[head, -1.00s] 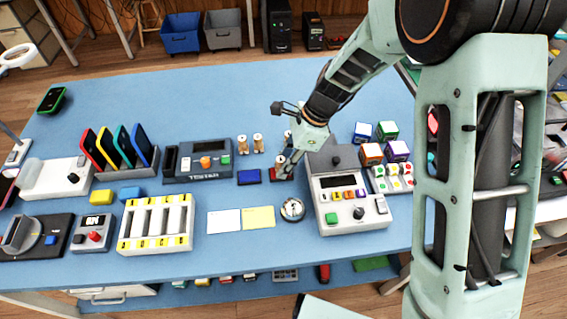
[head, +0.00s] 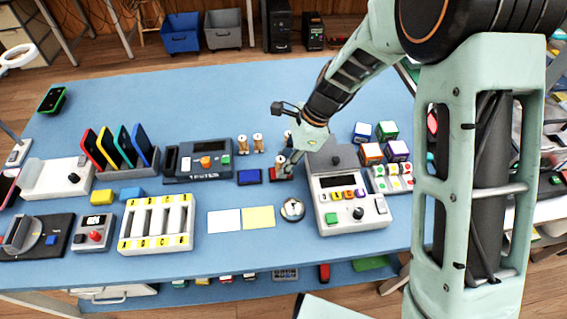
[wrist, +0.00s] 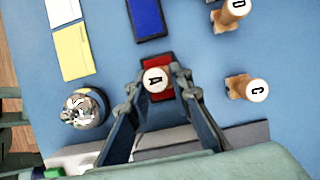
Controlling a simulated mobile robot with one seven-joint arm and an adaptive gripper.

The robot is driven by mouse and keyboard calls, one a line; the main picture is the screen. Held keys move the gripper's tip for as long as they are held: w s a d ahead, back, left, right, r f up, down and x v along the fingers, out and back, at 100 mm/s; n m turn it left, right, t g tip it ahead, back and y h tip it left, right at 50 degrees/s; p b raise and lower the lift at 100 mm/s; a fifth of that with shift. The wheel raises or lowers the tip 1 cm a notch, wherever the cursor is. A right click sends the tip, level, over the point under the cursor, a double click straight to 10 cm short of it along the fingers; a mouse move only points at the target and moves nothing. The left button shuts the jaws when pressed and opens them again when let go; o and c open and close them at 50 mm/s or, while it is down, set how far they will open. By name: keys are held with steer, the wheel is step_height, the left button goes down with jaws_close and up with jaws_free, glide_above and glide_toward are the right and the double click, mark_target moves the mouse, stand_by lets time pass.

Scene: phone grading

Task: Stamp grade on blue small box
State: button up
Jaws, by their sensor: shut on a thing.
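My gripper (wrist: 156,93) is shut on a wooden stamp (wrist: 157,79) whose round white top is marked A. In the wrist view the stamp is over a flat red pad (wrist: 158,62). Whether it touches the pad cannot be told. A flat dark blue block (wrist: 146,18) lies beside the red pad; it also shows in the head view (head: 249,177). A small blue cube-shaped box (head: 362,132) with a light top stands behind the grey machine, at the right, with my gripper (head: 286,170) to its left.
Two wooden stamps marked C (wrist: 247,88) and D (wrist: 229,14) stand nearby. Green (head: 387,131), orange (head: 371,154) and purple (head: 397,151) boxes crowd the blue box. The grey keyed machine (head: 349,199) stands close right of my gripper. White (head: 224,221) and yellow (head: 258,217) cards lie in front.

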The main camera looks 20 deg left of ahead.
steer(key=shift+r+p, duration=3)
steer(key=shift+r, duration=0.5)
steer(key=shift+w, duration=0.1)
